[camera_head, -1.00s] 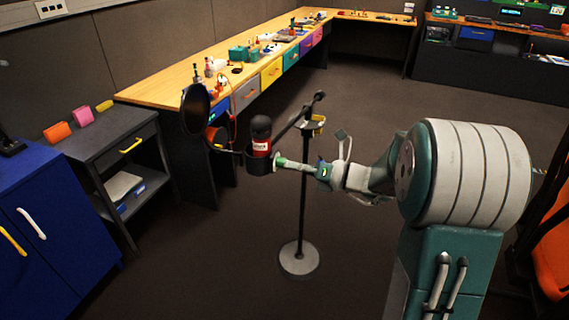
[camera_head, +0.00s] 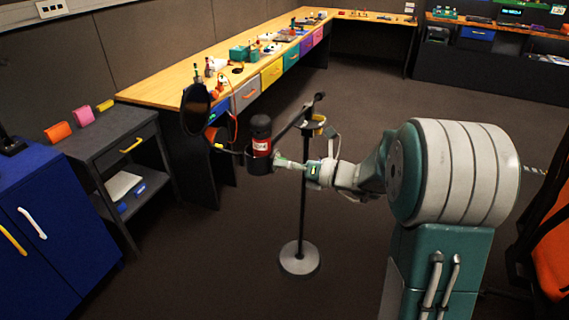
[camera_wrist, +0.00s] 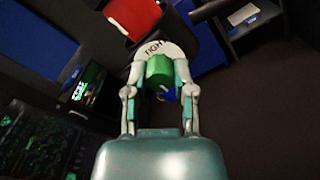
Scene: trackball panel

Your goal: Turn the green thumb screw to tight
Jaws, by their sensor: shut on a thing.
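The green thumb screw (camera_wrist: 159,70) sits between the fingers of my gripper (camera_wrist: 160,80) in the wrist view, with a fingertip against each side of it. A white dial plate (camera_wrist: 177,48) behind it shows the word TIGHT, partly cut off by the fingers.
A slim black stand (camera_head: 303,205) with a round grey base (camera_head: 299,257) rises beside my gripper. A round dark pop filter (camera_head: 196,109) is left of the microphone. A long wooden bench (camera_head: 165,88) runs behind. The dark floor around the stand is clear.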

